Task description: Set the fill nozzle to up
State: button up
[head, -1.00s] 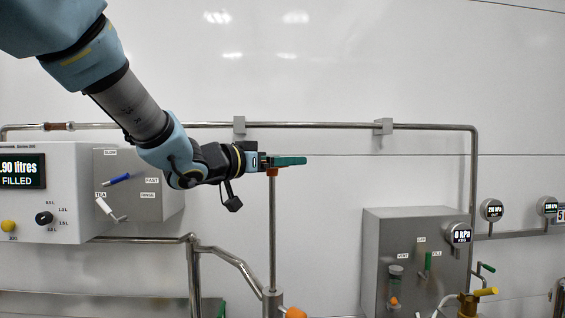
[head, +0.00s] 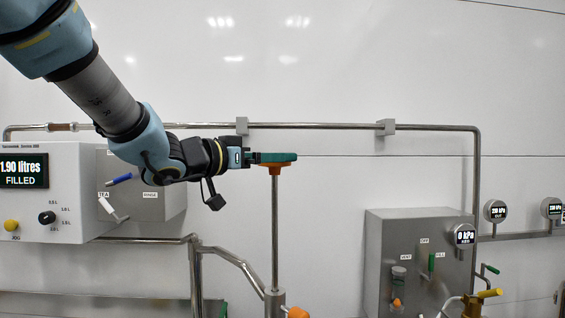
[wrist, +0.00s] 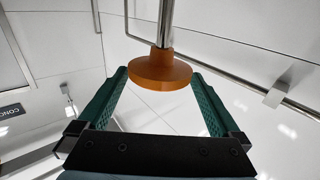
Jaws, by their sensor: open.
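The fill nozzle appears to be the upright steel rod (head: 275,225) with an orange cap (head: 276,171) on top, rising from a steel collar (head: 275,299). My gripper (head: 290,157) reaches in from the left at the height of the cap, its green fingers level and the cap showing just below them. In the wrist view, the orange cap (wrist: 160,72) and the rod (wrist: 165,25) lie between the open green fingers (wrist: 158,100).
A control box (head: 50,205) at left reads 1.90 litres FILLED. A steel pipe (head: 330,126) runs along the wall behind. A grey cabinet (head: 395,250) with a green lever and gauges stands at right. The wall between rod and cabinet is clear.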

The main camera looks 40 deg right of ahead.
jog(key=a+b, duration=0.1)
jog(key=a, duration=0.5)
jog(key=shift+a, duration=0.3)
jog(key=w+a+f+n+t+y, duration=0.45)
jog(key=w+a+f, duration=0.2)
jog(key=w, duration=0.25)
jog(key=w+a+f+n+t+y, duration=0.35)
jog(key=w+a+f+t, duration=0.2)
jog(key=w+a, duration=0.2)
jog(key=w+a+f+n+y, duration=0.3)
jog(key=a+f+y, duration=0.1)
jog(key=a+f, duration=0.4)
jog(key=s+a+f+n+g+y, duration=0.2)
jog(key=a+f, duration=0.3)
jog(key=a, duration=0.2)
jog(key=s+a+f+n+g+y, duration=0.2)
jog(key=s+a+f+y, duration=0.1)
jog(key=a+f, duration=0.3)
jog(key=s+a+f+n+g, duration=0.1)
jog(key=s+a+f+g, duration=0.3)
jog(key=s, duration=0.6)
jog(key=shift+a+f+n+g+y, duration=0.35)
jog(key=shift+a+f, duration=0.4)
jog(key=shift+a, duration=0.3)
jog(key=shift+w, duration=0.1)
